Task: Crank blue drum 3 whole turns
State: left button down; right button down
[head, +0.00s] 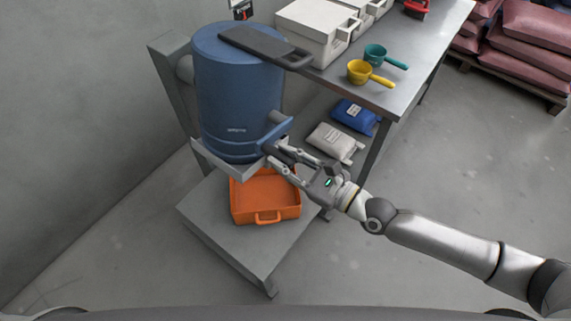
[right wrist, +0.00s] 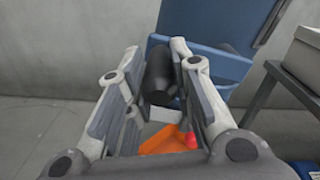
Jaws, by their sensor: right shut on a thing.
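The blue drum (head: 235,90) stands upright in a grey frame at the left of the head view. A blue crank arm (head: 278,132) sits low on its right front side, with a dark handle (right wrist: 160,75) at its end. My right gripper (head: 273,158) reaches in from the right and is shut on this handle. In the right wrist view the handle lies between the two fingers. Part of the drum's blue body (right wrist: 215,70) shows behind them. A long dark flat paddle (head: 262,45) lies across the drum's top. My left gripper is not in view.
An orange tray (head: 265,214) sits on the grey base (head: 225,238) under the drum. A metal table (head: 400,85) at right holds white boxes (head: 310,30), a yellow scoop (head: 360,72) and a teal scoop (head: 376,53). Bags (head: 333,142) lie below.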

jog(key=shift+r+m, duration=0.4)
jog(key=shift+r, duration=0.1)
jog(key=shift+w, duration=0.1)
jog(key=c, duration=1.2)
grip_release()
jog(key=shift+d+f, duration=0.1)
jog(key=shift+d, duration=0.05)
jog(key=shift+s+d, duration=0.25)
jog(key=v, duration=1.1)
